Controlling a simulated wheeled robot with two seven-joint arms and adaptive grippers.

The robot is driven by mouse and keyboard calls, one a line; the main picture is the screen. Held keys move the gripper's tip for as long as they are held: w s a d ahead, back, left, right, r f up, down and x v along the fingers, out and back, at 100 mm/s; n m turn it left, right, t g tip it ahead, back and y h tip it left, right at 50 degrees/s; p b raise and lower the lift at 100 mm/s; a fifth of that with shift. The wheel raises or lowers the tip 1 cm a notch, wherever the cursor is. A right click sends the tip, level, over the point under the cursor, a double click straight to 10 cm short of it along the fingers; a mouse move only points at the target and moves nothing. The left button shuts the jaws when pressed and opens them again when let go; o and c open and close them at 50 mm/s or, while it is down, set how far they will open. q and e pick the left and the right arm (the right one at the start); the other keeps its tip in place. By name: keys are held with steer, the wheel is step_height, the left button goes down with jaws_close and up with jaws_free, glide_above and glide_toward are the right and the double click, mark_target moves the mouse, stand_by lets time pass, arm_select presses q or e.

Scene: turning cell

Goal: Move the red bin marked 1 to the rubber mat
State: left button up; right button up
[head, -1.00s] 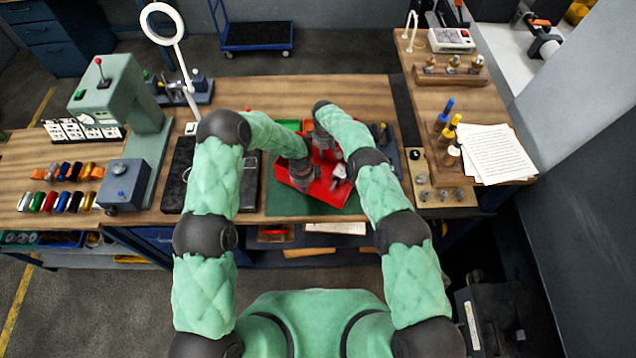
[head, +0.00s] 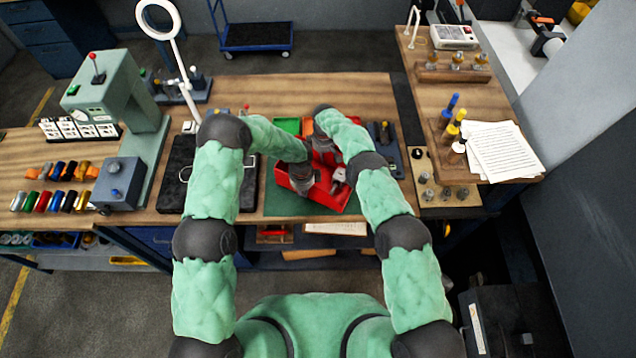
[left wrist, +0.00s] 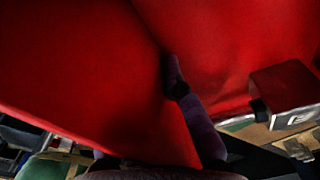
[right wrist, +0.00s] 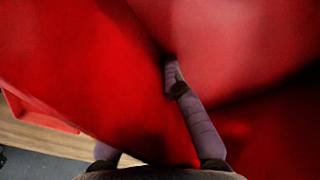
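The red bin (head: 325,199) is at the middle of the bench, turned at an angle over the green mat (head: 284,202). I cannot tell whether it touches the mat, and I cannot read its mark. My left gripper (head: 301,182) is at its near left side; the left wrist view shows a finger (left wrist: 190,105) against its red wall. My right gripper (head: 324,142) is at its far side; the right wrist view shows a finger (right wrist: 190,105) inside the wall. Both grippers look shut on the bin's walls.
A green bin (head: 287,125) stands behind. A black tray (head: 176,185) and ring lamp (head: 158,20) are left. A dark holder (head: 389,150) stands close on the right, before the side bench with bottles and papers (head: 500,150).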

arm_select(q)
steer(key=o, duration=0.4)
steer(key=shift+s, duration=0.15)
arm_select(e)
steer(key=o, duration=0.4)
steer(key=shift+w+r, duration=0.1)
steer(key=shift+r, duration=0.05)
arm_select(q)
steer(key=shift+r, duration=0.1)
step_height(320, 180, up, 12)
steer(key=shift+f, duration=0.1)
arm_select(e)
step_height(320, 180, up, 12)
steer(key=shift+f, duration=0.1)
stand_by(0.5)
